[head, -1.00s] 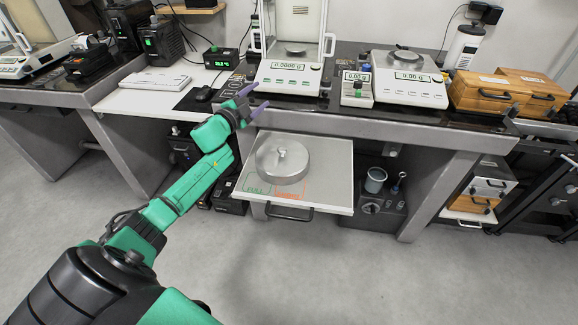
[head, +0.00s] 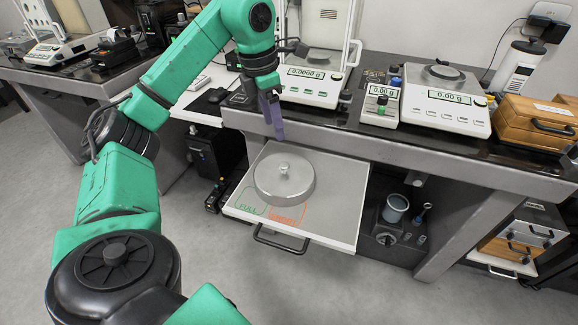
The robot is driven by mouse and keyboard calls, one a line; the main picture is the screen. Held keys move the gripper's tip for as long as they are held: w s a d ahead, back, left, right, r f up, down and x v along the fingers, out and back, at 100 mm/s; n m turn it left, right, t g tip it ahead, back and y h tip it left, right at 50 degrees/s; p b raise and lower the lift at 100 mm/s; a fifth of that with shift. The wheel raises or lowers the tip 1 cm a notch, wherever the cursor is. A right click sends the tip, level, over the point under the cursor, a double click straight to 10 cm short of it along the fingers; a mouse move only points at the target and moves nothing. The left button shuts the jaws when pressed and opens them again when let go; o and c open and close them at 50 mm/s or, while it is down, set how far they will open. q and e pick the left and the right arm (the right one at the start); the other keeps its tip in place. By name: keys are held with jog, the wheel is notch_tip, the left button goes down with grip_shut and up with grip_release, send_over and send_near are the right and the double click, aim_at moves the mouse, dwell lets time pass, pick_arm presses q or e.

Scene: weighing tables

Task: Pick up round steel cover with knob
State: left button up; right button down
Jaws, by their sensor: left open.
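The round steel cover (head: 285,182) lies on the pulled-out white shelf (head: 330,215), its small knob (head: 283,169) facing up. My left gripper (head: 274,122) reaches in from the upper left with its purple fingers pointing down. It is open and empty, above and slightly behind the cover, in front of the table edge, and does not touch the cover. One finger hides most of the other. My right gripper is not in view.
A dark-topped weighing table (head: 430,150) stands behind the shelf, with a glass-sided balance (head: 310,87) and a second balance (head: 440,105). The shelf has a black front handle (head: 282,243). Wooden boxes (head: 535,125) stand at the right. The floor in front is clear.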

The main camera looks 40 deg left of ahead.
aim_at(284, 165)
pick_arm(q)
jog(key=f, duration=0.4)
jog(key=w+f+b, duration=0.1)
jog(key=f, duration=0.3)
jog(key=d+f+b, duration=0.1)
jog(key=f, duration=0.3)
jog(key=shift+w, duration=0.35)
jog(key=shift+d, duration=0.1)
grip_shut()
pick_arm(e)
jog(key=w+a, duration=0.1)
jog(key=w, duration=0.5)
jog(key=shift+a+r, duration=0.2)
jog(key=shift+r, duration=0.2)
pick_arm(q)
jog(key=shift+r, duration=0.1)
